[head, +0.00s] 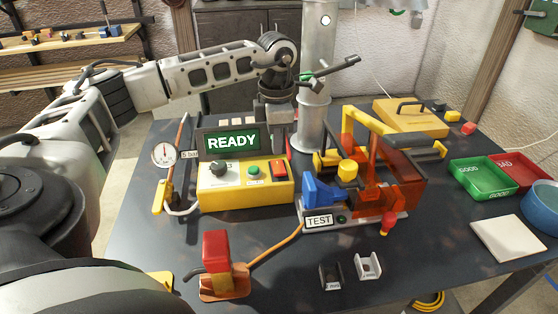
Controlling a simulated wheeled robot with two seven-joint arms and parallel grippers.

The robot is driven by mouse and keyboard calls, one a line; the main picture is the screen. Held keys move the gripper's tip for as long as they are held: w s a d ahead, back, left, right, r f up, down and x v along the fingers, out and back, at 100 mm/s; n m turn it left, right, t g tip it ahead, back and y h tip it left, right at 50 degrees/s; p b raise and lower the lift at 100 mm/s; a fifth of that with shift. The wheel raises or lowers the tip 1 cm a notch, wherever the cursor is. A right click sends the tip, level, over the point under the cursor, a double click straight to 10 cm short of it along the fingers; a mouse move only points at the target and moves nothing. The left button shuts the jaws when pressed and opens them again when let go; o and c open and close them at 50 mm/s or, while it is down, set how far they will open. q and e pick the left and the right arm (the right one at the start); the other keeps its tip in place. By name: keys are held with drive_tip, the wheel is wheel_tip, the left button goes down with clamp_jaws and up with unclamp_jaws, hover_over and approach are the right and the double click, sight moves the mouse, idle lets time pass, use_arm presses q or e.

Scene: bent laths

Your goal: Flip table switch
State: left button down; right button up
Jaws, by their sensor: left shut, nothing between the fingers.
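A yellow control box (245,190) stands on the dark table (130,235). It carries a red rocker switch (279,169) at its right end, a green button (254,171) and a dark knob (218,173). I cannot make out which way the rocker is tipped. My left arm reaches in from the left. Its gripper (276,140) is shut and empty, pointing down just behind and above the rocker switch. I cannot tell whether the fingertips touch anything. My right gripper is out of view.
A TEST fixture (318,220) with orange guards stands right of the box, near a grey post (316,95). A red-topped device (216,250) sits in front with an orange cable. Green (484,181) and red trays (520,172) lie at right.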

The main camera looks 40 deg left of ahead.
sight(277, 162)
use_arm(q)
wheel_tip(277, 162, up, 4)
drive_tip(key=p, duration=0.3)
drive_tip(key=shift+r, duration=0.25)
drive_tip(key=shift+f, duration=0.1)
idle(0.3)
